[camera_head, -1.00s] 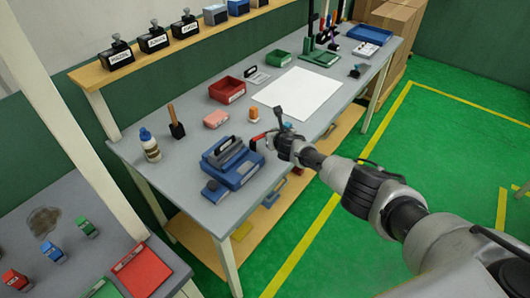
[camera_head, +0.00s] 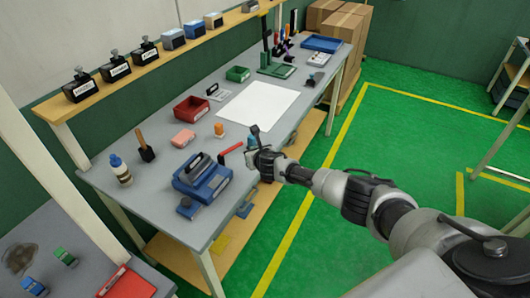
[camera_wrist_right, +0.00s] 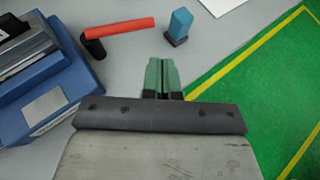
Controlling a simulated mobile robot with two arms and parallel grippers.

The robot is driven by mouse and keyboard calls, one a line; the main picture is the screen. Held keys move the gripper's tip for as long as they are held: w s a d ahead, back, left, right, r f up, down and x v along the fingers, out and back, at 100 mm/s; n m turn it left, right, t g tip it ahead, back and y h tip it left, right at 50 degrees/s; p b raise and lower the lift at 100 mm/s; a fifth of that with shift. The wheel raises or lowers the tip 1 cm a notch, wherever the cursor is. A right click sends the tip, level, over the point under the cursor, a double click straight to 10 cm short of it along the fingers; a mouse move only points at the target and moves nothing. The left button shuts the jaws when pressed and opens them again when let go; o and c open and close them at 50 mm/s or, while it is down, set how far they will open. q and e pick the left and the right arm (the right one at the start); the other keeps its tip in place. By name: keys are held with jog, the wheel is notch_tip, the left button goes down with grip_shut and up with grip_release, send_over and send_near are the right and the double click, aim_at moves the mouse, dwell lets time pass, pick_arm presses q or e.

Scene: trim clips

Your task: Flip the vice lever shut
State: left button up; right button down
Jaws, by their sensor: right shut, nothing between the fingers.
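The blue vice (camera_head: 212,186) with its grey jaw stands near the front edge of the bench. Its red lever (camera_head: 231,147) sticks out to the right beyond the vice body. In the right wrist view the lever (camera_wrist_right: 122,28) lies across the top, its black pivot end beside the vice (camera_wrist_right: 60,98). My right gripper (camera_head: 254,153) is just right of the lever in the head view. Its green fingers (camera_wrist_right: 162,64) are shut with nothing between them, apart from the lever. My left gripper is not in view.
A small blue block (camera_wrist_right: 180,24) stands on the bench ahead of my fingers. A red bin (camera_head: 192,108), a pink block (camera_head: 183,138) and a white sheet (camera_head: 258,106) lie farther back. The green floor (camera_head: 400,130) right of the bench is open.

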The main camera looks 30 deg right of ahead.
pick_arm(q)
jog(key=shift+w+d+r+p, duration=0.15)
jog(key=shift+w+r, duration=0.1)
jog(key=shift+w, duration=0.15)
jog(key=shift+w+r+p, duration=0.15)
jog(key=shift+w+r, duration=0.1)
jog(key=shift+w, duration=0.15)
pick_arm(e)
jog(key=s, duration=0.1)
jog(key=s+d+r, duration=0.1)
jog(key=s, duration=0.1)
jog(key=s+r, duration=0.1)
jog(key=shift+s+d, duration=0.35)
jog(key=shift+r, duration=0.1)
